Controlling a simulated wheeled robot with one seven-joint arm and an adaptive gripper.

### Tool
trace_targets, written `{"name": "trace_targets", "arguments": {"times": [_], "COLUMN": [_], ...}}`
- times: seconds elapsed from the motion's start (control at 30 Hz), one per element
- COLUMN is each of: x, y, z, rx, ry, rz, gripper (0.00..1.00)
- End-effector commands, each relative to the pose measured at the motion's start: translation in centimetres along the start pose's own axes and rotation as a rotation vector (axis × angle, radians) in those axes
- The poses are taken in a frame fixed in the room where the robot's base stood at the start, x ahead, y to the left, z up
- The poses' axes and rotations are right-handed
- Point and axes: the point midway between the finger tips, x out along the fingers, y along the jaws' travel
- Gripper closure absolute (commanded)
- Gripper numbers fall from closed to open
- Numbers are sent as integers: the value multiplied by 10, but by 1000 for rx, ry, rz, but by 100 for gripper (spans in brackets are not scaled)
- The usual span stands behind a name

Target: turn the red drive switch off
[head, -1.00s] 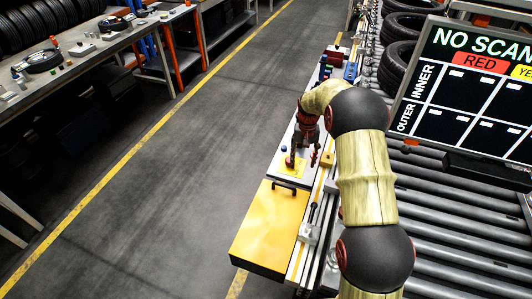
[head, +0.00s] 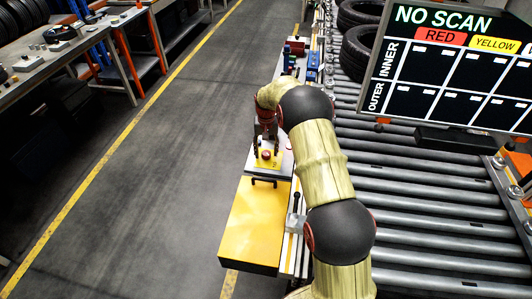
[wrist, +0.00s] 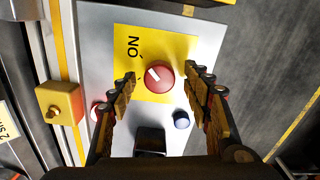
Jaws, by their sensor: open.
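The red drive switch (wrist: 159,75) is a round red knob with a white pointer mark, on a yellow plate (wrist: 180,45) fixed to a grey panel. Lettering on the plate beside the knob reads "ON", seen upside down in the wrist view. In the head view the red knob (head: 266,154) shows just in front of my gripper (head: 268,142). My gripper (wrist: 164,85) is open in the wrist view, with one finger on each side of the knob. I see gaps between the fingers and the knob; whether they are level with it in height I cannot tell.
On the panel are a dark blue button (wrist: 181,120) and a black block (wrist: 149,141). A yellow box with a knob (wrist: 58,103) stands to the left. A yellow cabinet (head: 250,220) with a black handle is in front of the panel. Rollers (head: 430,190) and a scan display (head: 450,70) lie right.

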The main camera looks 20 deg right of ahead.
Motion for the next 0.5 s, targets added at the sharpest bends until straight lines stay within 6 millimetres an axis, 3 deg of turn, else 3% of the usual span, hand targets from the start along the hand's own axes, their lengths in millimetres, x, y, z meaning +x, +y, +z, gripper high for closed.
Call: {"name": "trace_targets", "arguments": {"times": [0.27,0.5], "x": [2,2], "y": [0,0], "z": [0,0], "rx": [0,0], "ry": [1,0], "rz": [0,0], "gripper": [51,65]}}
